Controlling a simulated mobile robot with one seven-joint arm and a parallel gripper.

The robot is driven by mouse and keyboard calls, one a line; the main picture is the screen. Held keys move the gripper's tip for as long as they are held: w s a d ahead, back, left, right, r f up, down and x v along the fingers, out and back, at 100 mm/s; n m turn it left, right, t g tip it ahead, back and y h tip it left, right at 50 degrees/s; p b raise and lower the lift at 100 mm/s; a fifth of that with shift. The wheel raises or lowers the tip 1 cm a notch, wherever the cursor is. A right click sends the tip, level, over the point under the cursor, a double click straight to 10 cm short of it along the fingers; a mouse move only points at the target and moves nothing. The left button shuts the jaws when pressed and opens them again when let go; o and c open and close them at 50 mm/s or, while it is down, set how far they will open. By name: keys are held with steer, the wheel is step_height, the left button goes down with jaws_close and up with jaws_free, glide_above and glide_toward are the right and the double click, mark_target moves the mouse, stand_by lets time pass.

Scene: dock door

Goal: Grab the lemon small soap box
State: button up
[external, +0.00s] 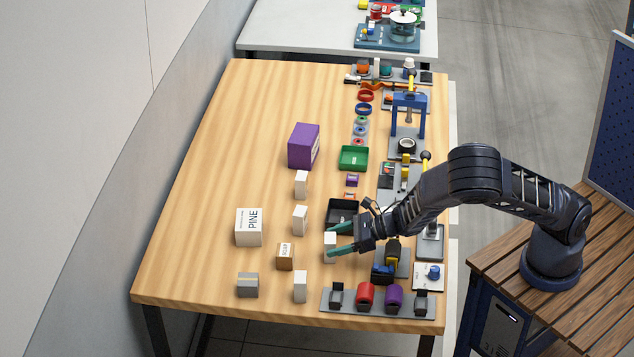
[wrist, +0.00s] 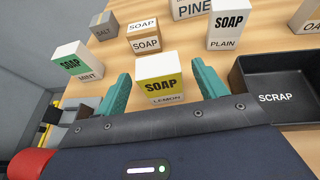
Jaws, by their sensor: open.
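The lemon small soap box (wrist: 161,80) is a white upright box with a yellow panel reading SOAP and LEMON. In the wrist view it stands between the two green fingers of my gripper (wrist: 160,72). The fingers are open, with a visible gap on its left and right sides. In the external view the box (external: 330,248) shows as a plain white block at my gripper (external: 332,242); its label is hidden there.
A mint soap box (wrist: 79,62) stands to the left, a plain soap box (wrist: 229,27) behind right. The black SCRAP tray (wrist: 285,97) is close on the right.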

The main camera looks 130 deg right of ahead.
steer(key=shift+x, duration=2)
steer(key=shift+c, duration=0.2)
steer(key=c, duration=1.1)
steer(key=shift+c, duration=0.2)
